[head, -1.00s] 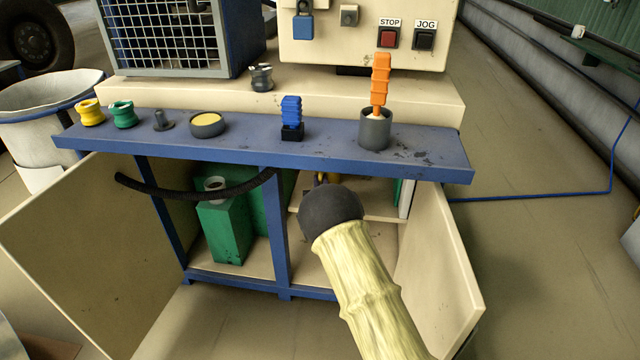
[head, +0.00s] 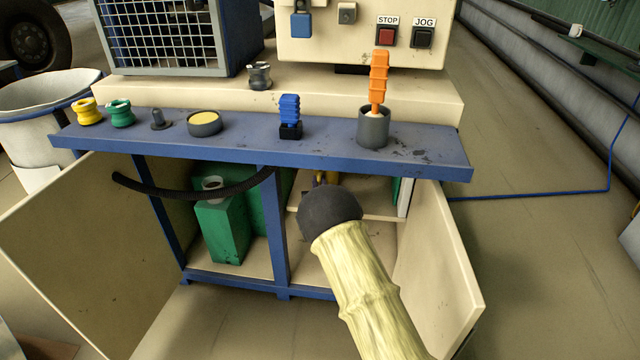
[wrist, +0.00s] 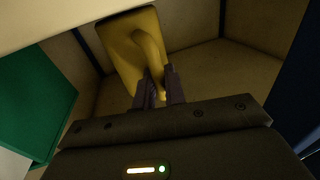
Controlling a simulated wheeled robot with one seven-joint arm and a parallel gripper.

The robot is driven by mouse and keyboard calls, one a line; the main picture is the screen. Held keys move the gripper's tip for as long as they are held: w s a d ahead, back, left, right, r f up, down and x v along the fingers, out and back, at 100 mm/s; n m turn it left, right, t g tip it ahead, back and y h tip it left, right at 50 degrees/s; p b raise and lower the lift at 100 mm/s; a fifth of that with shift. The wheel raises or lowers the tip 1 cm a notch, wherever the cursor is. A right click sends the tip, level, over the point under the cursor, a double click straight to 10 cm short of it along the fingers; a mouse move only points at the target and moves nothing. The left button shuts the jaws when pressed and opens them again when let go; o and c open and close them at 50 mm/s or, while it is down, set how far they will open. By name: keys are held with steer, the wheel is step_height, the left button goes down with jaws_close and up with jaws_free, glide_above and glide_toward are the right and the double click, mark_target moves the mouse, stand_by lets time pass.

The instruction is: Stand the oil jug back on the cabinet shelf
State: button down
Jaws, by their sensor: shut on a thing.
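The oil jug is yellow (wrist: 122,45) and shows in the wrist view, inside the cabinet. My gripper (wrist: 158,92) is shut on the jug's looped handle. In the head view only a small yellow bit of the jug (head: 332,177) shows above my dark wrist, which hides the rest. The cream cabinet shelf (head: 378,211) shows in the right bay, beside my wrist. I cannot tell whether the jug's base touches the shelf.
A blue ledge (head: 340,157) runs above the bay. A blue post (head: 275,235) stands left of my wrist, and an open door (head: 440,265) stands to its right. A green canister (head: 224,232) sits in the left bay. A black hose (head: 190,193) hangs in front.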

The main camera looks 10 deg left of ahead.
steer(key=shift+f, duration=0.35)
stand_by(0.4)
steer(key=c, duration=1.4)
jaws_free()
steer(key=shift+s, duration=0.15)
steer(key=shift+p+v, duration=0.55)
steer(key=shift+v, duration=3.3)
steer(key=p+v, duration=0.4)
steer(key=v, duration=1.3)
steer(key=shift+s+d, duration=0.1)
steer(key=shift+s, duration=0.1)
